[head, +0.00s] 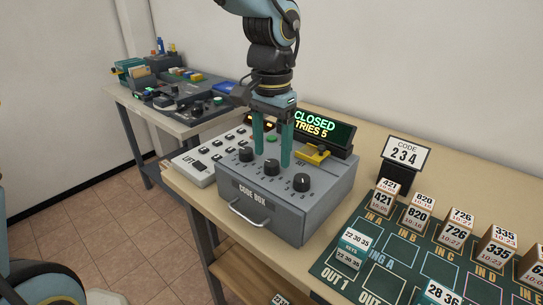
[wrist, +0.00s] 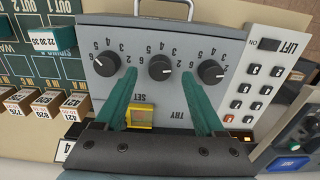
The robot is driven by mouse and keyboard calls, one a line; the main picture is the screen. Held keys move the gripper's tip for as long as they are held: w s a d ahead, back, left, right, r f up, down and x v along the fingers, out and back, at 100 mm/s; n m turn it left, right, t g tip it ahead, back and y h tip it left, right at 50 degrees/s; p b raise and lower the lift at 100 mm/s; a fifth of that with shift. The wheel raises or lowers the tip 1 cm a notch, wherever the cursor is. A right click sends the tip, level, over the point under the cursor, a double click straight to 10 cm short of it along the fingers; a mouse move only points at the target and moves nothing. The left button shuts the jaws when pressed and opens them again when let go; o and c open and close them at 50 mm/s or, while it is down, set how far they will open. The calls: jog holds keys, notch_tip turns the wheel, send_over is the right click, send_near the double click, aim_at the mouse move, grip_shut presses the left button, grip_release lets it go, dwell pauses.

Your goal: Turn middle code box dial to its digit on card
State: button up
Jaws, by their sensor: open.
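The grey code box (head: 285,205) stands on the bench with three black dials on its sloped top. The middle dial (head: 271,167) also shows in the wrist view (wrist: 159,68), with digits printed around it; its exact setting is too small to tell. My gripper (head: 272,158) is open, pointing down over the box. In the wrist view its two green fingers (wrist: 159,76) lie on either side of the middle dial, apart from it. The card (head: 405,154) behind the box reads CODE 2 3 4, so its middle digit is 3.
The outer dials (head: 302,182) (head: 246,154) sit close beside my fingers. A display (head: 320,128) reads CLOSED, TRIES 5. A keypad panel (head: 200,167) is left; boxes on a green mat (head: 390,252) are right.

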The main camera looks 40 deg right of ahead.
aim_at(272, 167)
jog(key=shift+f, duration=1.25)
jog(key=shift+c, duration=0.3)
grip_shut()
